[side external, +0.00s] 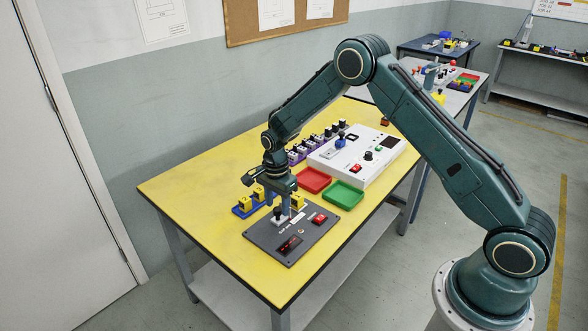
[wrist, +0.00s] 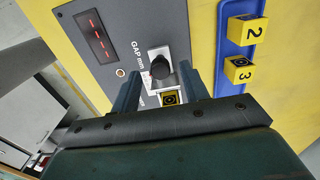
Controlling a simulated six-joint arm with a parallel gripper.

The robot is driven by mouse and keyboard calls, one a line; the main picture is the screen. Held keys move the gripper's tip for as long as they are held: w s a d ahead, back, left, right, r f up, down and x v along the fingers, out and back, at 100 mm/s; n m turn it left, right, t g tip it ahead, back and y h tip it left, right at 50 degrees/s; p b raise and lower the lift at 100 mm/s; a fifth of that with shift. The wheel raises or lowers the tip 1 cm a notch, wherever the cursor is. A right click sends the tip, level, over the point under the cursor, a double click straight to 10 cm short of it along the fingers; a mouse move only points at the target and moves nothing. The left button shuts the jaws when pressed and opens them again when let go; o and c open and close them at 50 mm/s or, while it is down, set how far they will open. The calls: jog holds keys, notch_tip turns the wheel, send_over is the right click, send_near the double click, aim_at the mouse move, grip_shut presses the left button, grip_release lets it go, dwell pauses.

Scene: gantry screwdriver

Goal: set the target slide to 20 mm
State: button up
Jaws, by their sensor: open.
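A dark grey panel (side external: 292,236) lies at the near end of the yellow table. In the wrist view the panel (wrist: 110,12) carries the label "GAP mm", a black knob (wrist: 160,68) on a pale plate, and a display (wrist: 96,37) with red dash-like marks. No part is clearly labelled as the target slide. My gripper (wrist: 160,74) is open, with one finger on each side of the knob; contact cannot be told. In the side view my gripper (side external: 283,208) points down over the knob (side external: 278,214).
A blue rack (side external: 242,210) with yellow numbered cubes stands beside the panel. A red switch (side external: 319,217) sits on the panel. Red (side external: 313,180) and green (side external: 343,194) trays and a white control box (side external: 372,160) lie farther back. The table's left side is clear.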

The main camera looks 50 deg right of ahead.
jog(key=shift+f, duration=0.65)
jog(key=shift+c, duration=0.3)
grip_shut()
jog(key=shift+d, duration=1.05)
jog(key=shift+o, duration=0.3)
grip_release()
jog(key=shift+r, duration=0.15)
notch_tip(320, 180, up, 14)
jog(key=shift+f, duration=0.2)
